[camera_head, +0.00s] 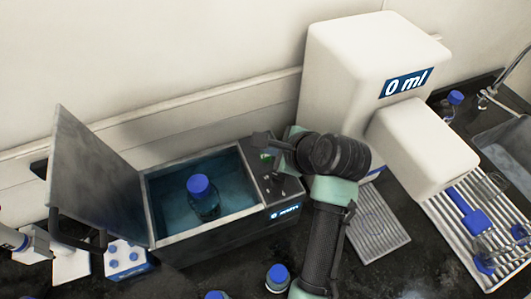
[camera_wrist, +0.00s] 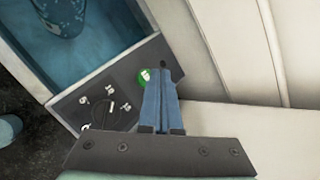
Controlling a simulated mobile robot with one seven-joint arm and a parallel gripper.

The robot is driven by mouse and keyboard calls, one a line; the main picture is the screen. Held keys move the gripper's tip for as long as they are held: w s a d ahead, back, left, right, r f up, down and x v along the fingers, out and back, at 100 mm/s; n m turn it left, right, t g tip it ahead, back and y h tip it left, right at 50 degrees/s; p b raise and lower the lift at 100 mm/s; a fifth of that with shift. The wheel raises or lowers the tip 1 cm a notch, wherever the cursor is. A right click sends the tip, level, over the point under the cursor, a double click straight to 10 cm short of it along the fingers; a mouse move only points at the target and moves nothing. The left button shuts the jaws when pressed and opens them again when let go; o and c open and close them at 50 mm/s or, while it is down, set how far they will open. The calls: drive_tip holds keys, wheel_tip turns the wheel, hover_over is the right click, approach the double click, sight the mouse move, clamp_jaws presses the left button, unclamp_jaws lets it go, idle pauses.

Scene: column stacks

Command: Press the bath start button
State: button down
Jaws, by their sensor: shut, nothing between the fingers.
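The water bath (camera_head: 225,231) is a dark box with its lid (camera_head: 95,180) standing open at the left. A bottle with a blue cap (camera_head: 203,190) stands in the blue water. The control panel (camera_wrist: 98,98) lies along the right side of the bath and has a knob and white markings. The green start button (camera_wrist: 143,76) sits near the panel's far corner; a bit of green also shows in the head view (camera_head: 265,156). My gripper (camera_wrist: 162,72) is shut and empty. Its fingertips overlap the button's right edge in the wrist view. I cannot tell whether they touch it.
A white dispenser (camera_head: 345,75) reading "0 ml" stands right of the bath, close to my arm. A drying rack (camera_head: 435,215) and sink (camera_head: 508,150) are farther right. Blue-capped bottles (camera_head: 277,277) stand in front. A wall runs behind.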

sight(270, 159)
drive_tip(key=shift+f, duration=0.35)
drive_tip(key=shift+f, duration=0.5)
idle(0.5)
drive_tip(key=shift+r, duration=0.1)
drive_tip(key=shift+r+p, duration=0.85)
drive_tip(key=shift+p, duration=0.55)
wheel_tip(270, 159, up, 5)
drive_tip(key=p, duration=0.6)
